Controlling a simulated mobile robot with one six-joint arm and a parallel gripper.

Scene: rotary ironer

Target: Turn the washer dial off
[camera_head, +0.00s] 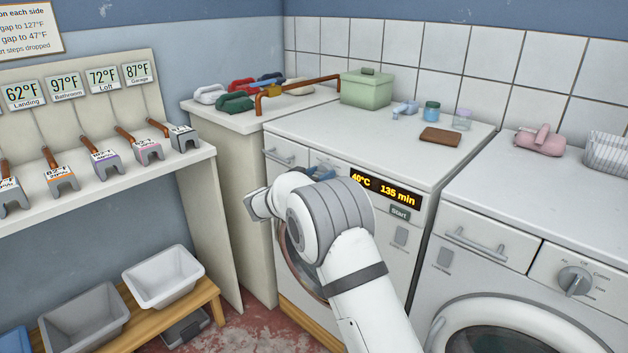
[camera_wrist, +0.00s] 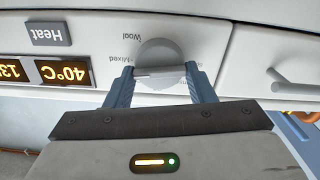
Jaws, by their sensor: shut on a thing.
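The washer (camera_head: 395,258) stands in the middle of the head view, with a lit panel (camera_head: 386,188) reading 40°C and 135 min. Its round grey dial (camera_wrist: 158,50) shows in the wrist view, upside down, with the labels Wool and Mixed beside it. My gripper (camera_wrist: 160,74) is shut on the dial's grip bar, one blue finger on each side. The dial's other labels are partly hidden or too small to read. In the head view my arm hides the dial, and only a bit of my blue gripper (camera_head: 322,173) shows.
A second machine (camera_head: 490,275) with its own dial (camera_head: 575,281) stands at the right. The washer top holds a green box (camera_head: 366,90), jars and a brown item (camera_head: 440,137). A shelf with levers (camera_head: 105,175) and a bench with tubs (camera_head: 163,277) are at the left.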

